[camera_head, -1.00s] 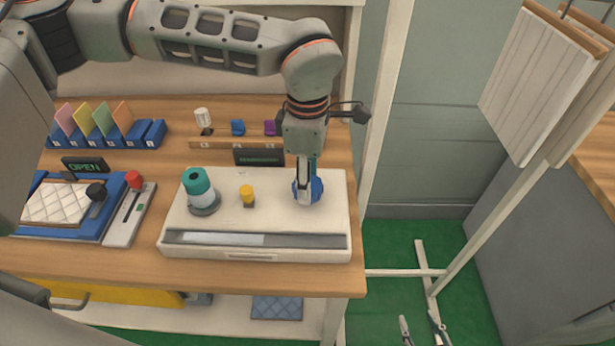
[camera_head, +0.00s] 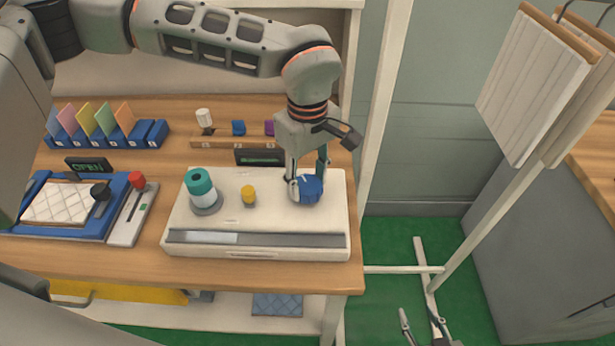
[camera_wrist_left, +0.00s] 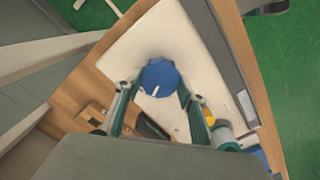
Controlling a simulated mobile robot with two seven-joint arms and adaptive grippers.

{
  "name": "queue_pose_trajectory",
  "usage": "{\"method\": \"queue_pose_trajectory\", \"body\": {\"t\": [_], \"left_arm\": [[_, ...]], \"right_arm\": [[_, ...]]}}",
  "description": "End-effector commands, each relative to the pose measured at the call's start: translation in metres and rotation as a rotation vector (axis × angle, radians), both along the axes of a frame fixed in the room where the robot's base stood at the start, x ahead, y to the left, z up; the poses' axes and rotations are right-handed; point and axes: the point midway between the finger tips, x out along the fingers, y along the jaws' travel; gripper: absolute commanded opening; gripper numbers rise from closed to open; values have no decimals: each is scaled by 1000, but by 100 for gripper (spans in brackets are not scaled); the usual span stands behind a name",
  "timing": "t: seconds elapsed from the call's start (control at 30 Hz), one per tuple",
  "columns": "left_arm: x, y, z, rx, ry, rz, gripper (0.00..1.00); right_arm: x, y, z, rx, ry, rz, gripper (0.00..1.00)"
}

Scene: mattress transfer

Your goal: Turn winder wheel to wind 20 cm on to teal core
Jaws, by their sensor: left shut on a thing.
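The white winder box (camera_head: 265,212) sits on the wooden table. A teal and white core (camera_head: 201,190) stands upright on its left side. A yellow knob (camera_head: 248,194) is in the middle, and the blue winder wheel (camera_head: 309,189) is on the right. My left gripper (camera_head: 307,186) points down over the wheel, its fingers closed on both sides of it. In the left wrist view the wheel (camera_wrist_left: 160,78) lies between the fingers, with a white mark on it. A light bar fills part of the grey strip (camera_head: 260,239) on the box front. My right gripper (camera_head: 424,334) is low at the bottom edge, away from the table, its fingers apart.
A blue press with a white quilted pad (camera_head: 62,202) and a red-knobbed slider (camera_head: 133,211) stand left of the box. A dark display (camera_head: 259,157) and a rail with spools are behind it. White boards (camera_head: 533,85) hang at the right.

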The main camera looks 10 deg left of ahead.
Motion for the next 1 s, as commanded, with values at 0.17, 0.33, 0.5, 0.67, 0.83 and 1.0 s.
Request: {"method": "queue_pose_trajectory", "body": {"t": [0.17,0.33,0.5,0.67,0.83,1.0], "left_arm": [[1,0,2,-2,-4,-23,18],[1,0,2,-2,-4,-27,18],[1,0,2,-2,-4,-27,18],[1,0,2,-2,-4,-27,56],[1,0,1,-1,-2,-27,56],[1,0,3,-1,-2,-27,56]], "right_arm": [[0,0,1,0,0,0,40],[0,0,1,0,0,0,40],[0,0,1,0,0,0,40],[0,0,1,0,1,0,40],[0,0,1,0,1,0,40],[-1,-1,-1,-4,3,0,40]]}}
